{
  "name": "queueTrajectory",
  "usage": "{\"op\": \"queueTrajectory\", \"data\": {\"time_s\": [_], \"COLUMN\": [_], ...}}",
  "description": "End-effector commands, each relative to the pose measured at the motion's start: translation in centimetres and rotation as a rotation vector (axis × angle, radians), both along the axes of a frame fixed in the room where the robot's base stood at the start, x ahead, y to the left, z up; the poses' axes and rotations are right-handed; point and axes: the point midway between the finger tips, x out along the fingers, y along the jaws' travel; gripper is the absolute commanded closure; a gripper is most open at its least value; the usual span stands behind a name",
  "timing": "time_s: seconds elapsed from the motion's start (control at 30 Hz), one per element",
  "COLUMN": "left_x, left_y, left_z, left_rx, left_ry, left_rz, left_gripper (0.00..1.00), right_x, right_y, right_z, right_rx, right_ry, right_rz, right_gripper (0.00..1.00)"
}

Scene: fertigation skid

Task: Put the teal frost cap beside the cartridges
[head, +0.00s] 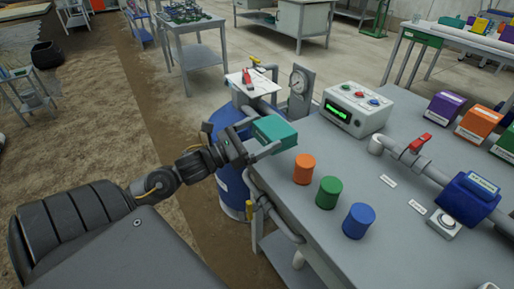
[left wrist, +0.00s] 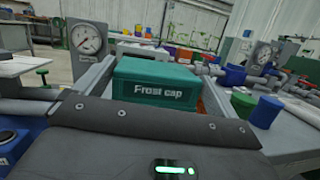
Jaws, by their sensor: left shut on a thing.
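The teal frost cap (head: 274,132) is a box held in my left gripper (head: 262,139), over the left edge of the grey bench. In the left wrist view the frost cap (left wrist: 157,88), lettered "Frost cap", sits between the two fingers. The left gripper is shut on it. The cartridges stand upright on the bench to the right of the gripper: an orange cartridge (head: 304,169), a green cartridge (head: 328,192) and a blue cartridge (head: 359,220). My right gripper does not show in either view.
The bench (head: 330,145) has free room behind the cartridges. A control box (head: 354,108) with buttons and a pressure gauge (head: 299,82) stand at its back. A pipe with a red-handled valve (head: 420,143) and a blue meter (head: 467,197) lie to the right. A blue barrel (head: 232,188) stands left of the bench.

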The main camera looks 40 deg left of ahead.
Motion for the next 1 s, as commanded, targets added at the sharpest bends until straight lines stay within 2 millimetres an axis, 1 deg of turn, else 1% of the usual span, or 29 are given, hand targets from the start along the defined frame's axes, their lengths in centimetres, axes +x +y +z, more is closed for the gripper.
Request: {"op": "queueTrajectory", "data": {"time_s": [0.03,0.1,0.2,0.5,0.57,0.7,0.77,1.0], "left_x": [0.5,0.9,1.3,1.7,1.9,1.8,1.8,1.7], "left_y": [0.7,1.3,1.9,2.4,2.7,2.6,2.6,2.5], "left_z": [-1.0,-1.9,-2.7,-3.4,-4.0,-6.1,-6.6,-6.8], "left_rx": [0.000,0.000,0.001,0.001,0.000,-0.002,-0.002,0.001], "left_ry": [0.001,0.001,-0.002,-0.003,-0.002,0.000,-0.001,-0.003], "left_rz": [0.003,0.002,0.001,0.001,0.001,0.002,0.001,0.000], "left_gripper": [0.51,0.51,0.51,0.51,0.51,0.51,0.51,0.51], "right_x": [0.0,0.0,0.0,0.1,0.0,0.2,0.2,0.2], "right_y": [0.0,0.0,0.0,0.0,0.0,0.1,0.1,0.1], "right_z": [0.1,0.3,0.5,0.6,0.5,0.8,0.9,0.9], "right_rx": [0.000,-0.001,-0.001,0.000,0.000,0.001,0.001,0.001], "right_ry": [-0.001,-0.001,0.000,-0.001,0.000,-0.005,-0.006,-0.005], "right_rz": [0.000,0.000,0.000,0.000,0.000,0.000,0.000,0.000], "right_gripper": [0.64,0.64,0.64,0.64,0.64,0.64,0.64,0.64]}}
